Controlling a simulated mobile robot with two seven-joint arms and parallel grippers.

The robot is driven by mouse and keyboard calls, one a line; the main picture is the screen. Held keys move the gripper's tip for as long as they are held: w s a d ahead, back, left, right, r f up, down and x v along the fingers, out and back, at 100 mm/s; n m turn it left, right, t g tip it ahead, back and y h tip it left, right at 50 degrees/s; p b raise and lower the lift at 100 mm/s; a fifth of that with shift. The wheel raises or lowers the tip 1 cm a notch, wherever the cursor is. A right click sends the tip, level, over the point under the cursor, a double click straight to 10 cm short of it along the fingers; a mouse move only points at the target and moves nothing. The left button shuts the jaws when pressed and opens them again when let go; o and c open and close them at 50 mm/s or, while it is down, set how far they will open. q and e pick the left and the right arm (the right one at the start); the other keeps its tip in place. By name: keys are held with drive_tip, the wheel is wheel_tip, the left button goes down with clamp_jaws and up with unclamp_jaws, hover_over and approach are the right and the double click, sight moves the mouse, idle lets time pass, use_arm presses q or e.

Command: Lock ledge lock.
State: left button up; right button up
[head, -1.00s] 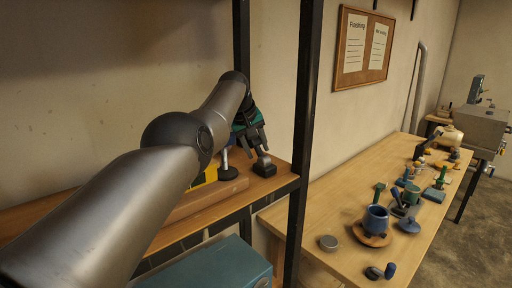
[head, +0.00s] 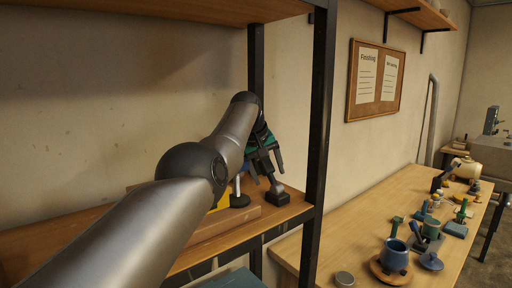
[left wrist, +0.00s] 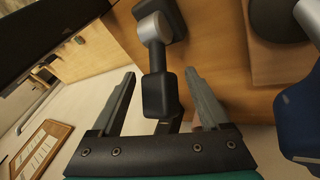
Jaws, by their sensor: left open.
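The ledge lock appears to be the small dark fitting (head: 278,197) at the right end of the shelf ledge. It has a dark square base, a silver rounded joint and a dark block-like lever. In the left wrist view the lever (left wrist: 160,95) rises from the silver joint (left wrist: 153,28) and lies between my two fingers. My left gripper (head: 267,163) is over the fitting; in the left wrist view its fingers (left wrist: 160,100) are spread, with a visible gap on each side of the lever. My right gripper is not in view.
A wooden block (head: 215,224) with a yellow part (head: 220,198) and a dark round foot (head: 240,201) stands left of the lock. A black shelf post (head: 319,130) rises just right. The workbench (head: 345,238) beyond holds mugs and small tools.

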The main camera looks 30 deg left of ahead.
use_arm(q)
drive_tip(key=b+v, duration=0.2)
drive_tip(key=v, duration=0.1)
drive_tip(key=shift+b, duration=0.35)
drive_tip(key=v, duration=1)
drive_tip(key=shift+s+r+b, duration=0.25)
drive_tip(key=shift+b, duration=0.2)
drive_tip(key=shift+f, duration=0.1)
